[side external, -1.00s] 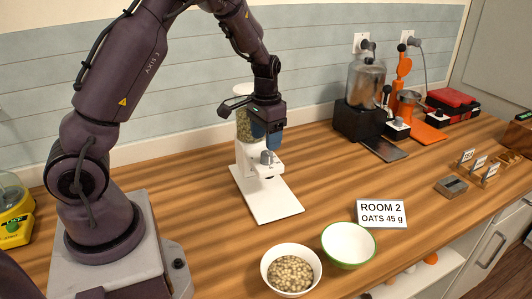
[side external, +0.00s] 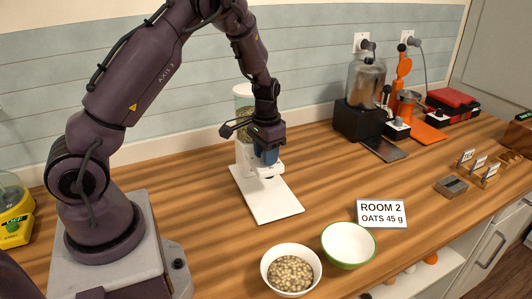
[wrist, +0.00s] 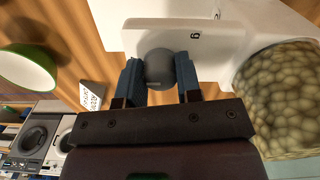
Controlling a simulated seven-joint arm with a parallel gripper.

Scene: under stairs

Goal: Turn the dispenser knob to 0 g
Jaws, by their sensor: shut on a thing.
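The white dispenser (side external: 244,160) stands on its flat white base plate (side external: 272,205), with a clear hopper of pale grains (wrist: 285,95) above. Its grey knob (wrist: 159,67) sits on the front of the white housing in the wrist view. My gripper (wrist: 160,80) has its two blue fingers on either side of the knob and is shut on it. In the side view my gripper (side external: 267,157) is over the dispenser's front and hides the knob. A "g" mark shows on the housing; no dial number is readable.
A bowl of grains (side external: 291,270) and an empty green-rimmed white bowl (side external: 349,243) stand at the front. A sign (side external: 382,213) reads "ROOM 2 OATS 45 g". A blender (side external: 365,95) and orange appliance (side external: 408,100) stand at back right.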

